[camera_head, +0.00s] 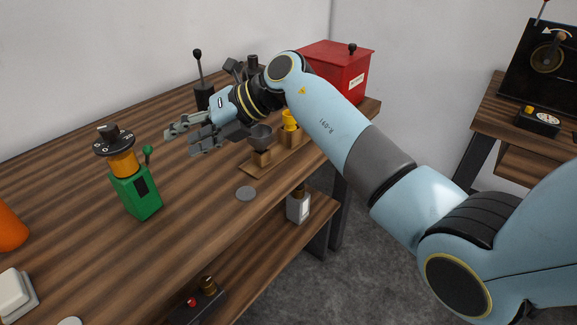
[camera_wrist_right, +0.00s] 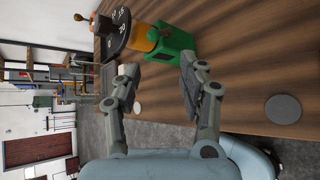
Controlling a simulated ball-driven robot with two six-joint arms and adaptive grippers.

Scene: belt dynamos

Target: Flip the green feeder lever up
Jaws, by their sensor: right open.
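The green feeder (camera_head: 136,192) stands upright on the wooden table at the left. It has an orange collar (camera_head: 123,162) and a black numbered dial (camera_head: 113,141) on top. Its green lever (camera_head: 148,155), with a round knob, sticks up on the right side. The feeder also shows in the right wrist view (camera_wrist_right: 172,46), lying sideways beyond the fingers. My right gripper (camera_head: 181,138) is open and empty, to the right of the lever and apart from it. Its two fingers show in the right wrist view (camera_wrist_right: 158,95). My left gripper is not in view.
Behind my right gripper stands a black-knobbed lever (camera_head: 198,75). A red box (camera_head: 336,72) is at the back right. A grey disc (camera_head: 245,193) lies near the front edge. An orange object (camera_head: 10,230) is at far left.

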